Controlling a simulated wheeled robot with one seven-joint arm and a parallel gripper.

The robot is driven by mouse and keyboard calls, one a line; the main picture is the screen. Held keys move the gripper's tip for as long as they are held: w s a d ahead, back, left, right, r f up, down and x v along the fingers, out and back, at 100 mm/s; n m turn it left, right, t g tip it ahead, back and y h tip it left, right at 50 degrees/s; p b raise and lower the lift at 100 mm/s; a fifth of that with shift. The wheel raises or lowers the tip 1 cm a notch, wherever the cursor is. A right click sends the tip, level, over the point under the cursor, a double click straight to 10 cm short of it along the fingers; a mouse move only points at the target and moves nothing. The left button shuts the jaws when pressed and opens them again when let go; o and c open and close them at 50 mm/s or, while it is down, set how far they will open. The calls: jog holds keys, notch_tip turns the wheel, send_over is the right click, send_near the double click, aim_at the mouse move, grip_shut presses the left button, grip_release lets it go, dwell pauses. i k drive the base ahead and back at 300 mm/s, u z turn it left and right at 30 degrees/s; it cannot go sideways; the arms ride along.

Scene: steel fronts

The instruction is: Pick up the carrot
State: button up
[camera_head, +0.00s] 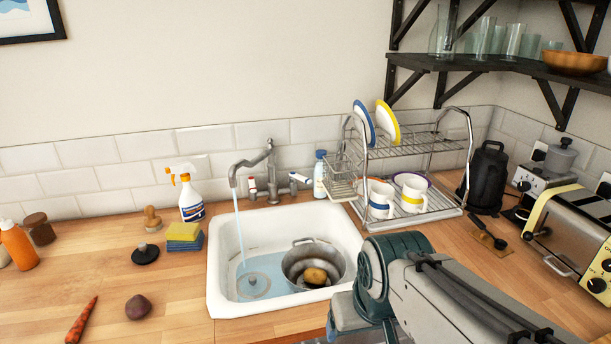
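The carrot (82,321) is orange and lies on the wooden counter at the lower left, its thin end pointing up and right. A round dark purple vegetable (138,307) lies just right of it, apart from it. My arm enters from the lower right and reaches over the front right of the sink. My gripper's fingers are not visible. No part of my arm is near the carrot.
A white sink (216,262) with running water holds a metal pot (294,267) containing a potato-like item (315,276). A black stopper (145,254), sponges (184,238) and an orange bottle (17,244) stand behind the carrot. A dish rack (437,207) stands right of the sink.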

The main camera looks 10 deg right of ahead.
aim_at(73, 337)
jog(key=u, duration=2.8)
jog(key=i, duration=1.95)
jog(key=z, duration=0.3)
